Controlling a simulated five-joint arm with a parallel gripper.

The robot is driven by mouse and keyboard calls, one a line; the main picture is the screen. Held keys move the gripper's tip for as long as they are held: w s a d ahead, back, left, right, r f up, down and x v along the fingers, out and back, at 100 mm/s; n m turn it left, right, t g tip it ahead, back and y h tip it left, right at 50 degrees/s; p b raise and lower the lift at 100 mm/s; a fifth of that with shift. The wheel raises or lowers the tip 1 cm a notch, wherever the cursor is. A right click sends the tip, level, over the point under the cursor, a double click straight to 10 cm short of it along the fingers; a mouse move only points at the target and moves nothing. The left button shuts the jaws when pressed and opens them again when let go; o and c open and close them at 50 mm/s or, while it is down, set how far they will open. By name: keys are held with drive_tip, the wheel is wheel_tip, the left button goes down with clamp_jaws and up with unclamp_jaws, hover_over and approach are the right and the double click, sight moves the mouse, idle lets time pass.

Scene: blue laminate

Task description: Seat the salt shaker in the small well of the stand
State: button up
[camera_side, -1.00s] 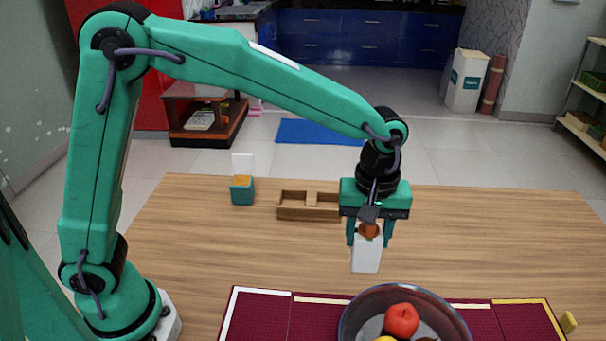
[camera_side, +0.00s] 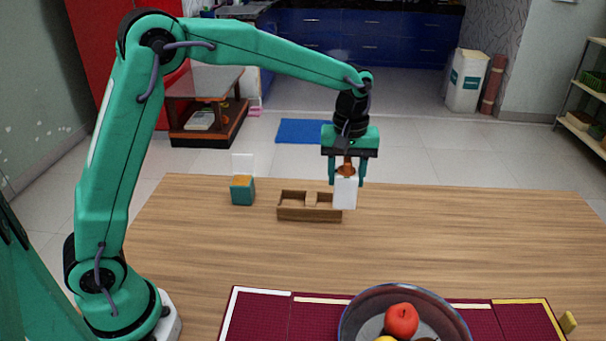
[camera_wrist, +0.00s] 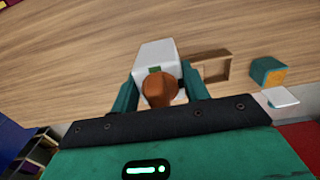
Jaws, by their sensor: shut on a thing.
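The salt shaker, a white block-like body with a brown rounded top, is held upright in my gripper; it shows in the side view (camera_side: 345,194) and the wrist view (camera_wrist: 155,54). My gripper (camera_side: 346,180) is shut on it, with a finger on either side. The wooden stand (camera_side: 296,214) lies on the table, with two wells split by a divider. The shaker is at the stand's right end in the side view and hides part of that end. In the wrist view the stand (camera_wrist: 228,54) shows just right of the shaker. I cannot tell whether they touch.
A teal box with an orange top (camera_side: 242,192) stands left of the stand, with a white card behind it. A glass bowl of fruit (camera_side: 352,318) sits on a dark red mat (camera_side: 258,318) at the front. The table (camera_side: 480,235) on the right is clear.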

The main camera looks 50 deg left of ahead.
drive_tip(key=shift+w+a+f, duration=0.9)
drive_tip(key=shift+a+f, duration=0.8)
drive_tip(key=shift+f, duration=0.15)
drive_tip(key=shift+w+a+f, duration=0.95)
drive_tip(key=shift+a+f, duration=0.8)
drive_tip(key=shift+f, duration=0.05)
drive_tip(key=shift+w+a+f, duration=0.9)
drive_tip(key=shift+a+f, duration=0.8)
drive_tip(key=shift+f, duration=0.15)
drive_tip(key=shift+f, duration=0.15)
drive_tip(key=o, duration=1.1)
drive_tip(key=shift+r, duration=6.2)
drive_tip(key=shift+s, duration=0.1)
